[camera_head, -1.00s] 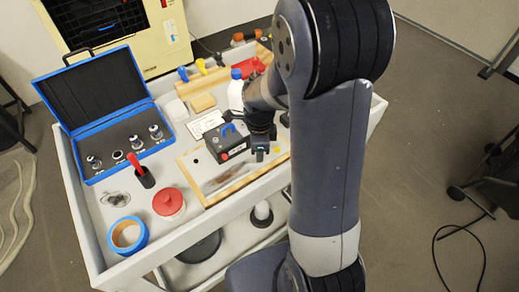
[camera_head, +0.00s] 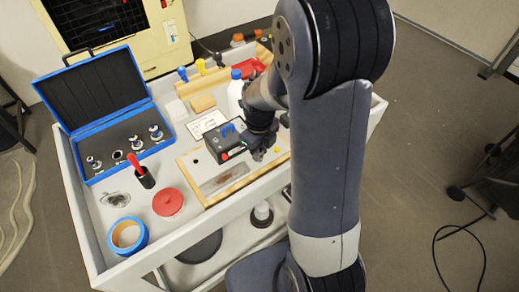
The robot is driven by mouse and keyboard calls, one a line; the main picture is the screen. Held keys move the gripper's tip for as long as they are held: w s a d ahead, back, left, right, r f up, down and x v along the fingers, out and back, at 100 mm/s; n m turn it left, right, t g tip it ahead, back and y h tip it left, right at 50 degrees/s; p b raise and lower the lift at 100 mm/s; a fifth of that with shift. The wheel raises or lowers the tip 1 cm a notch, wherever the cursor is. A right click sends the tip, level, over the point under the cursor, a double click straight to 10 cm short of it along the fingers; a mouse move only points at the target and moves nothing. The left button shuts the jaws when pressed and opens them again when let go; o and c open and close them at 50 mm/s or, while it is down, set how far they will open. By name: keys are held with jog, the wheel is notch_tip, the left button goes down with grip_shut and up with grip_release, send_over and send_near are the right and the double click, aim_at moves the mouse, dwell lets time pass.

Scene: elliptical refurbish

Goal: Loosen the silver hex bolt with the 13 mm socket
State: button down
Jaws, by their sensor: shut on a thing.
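My gripper (camera_head: 260,150) is over the wooden board on the cart, beside a dark box-like unit (camera_head: 227,143) with a blue part on top and a red spot. The jaws look closed, but what they hold is too small and hidden to make out. I cannot make out the silver hex bolt. Several silver sockets sit in the open blue case (camera_head: 105,172) at the left, one of them here (camera_head: 135,142). I cannot read which is 13 mm. My arm hides the right part of the cart.
On the cart stand a red-lidded round container (camera_head: 168,202), a blue tape roll (camera_head: 127,235), a black cup with a red-handled tool (camera_head: 144,177) and a white bottle with a blue cap (camera_head: 236,92). The wooden board (camera_head: 228,185) has bare room at its front.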

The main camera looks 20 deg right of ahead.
jog(key=shift+f+b, duration=0.55)
jog(key=shift+f, duration=0.1)
dwell(1.7)
jog(key=n, duration=0.4)
jog(key=shift+r, duration=0.1)
dwell(0.3)
jog(key=shift+r, duration=0.1)
jog(key=shift+r+p, duration=1.2)
jog(key=shift+r, duration=0.15)
notch_tip(320, 180, up, 6)
jog(key=p, duration=0.4)
jog(key=shift+p, duration=0.4)
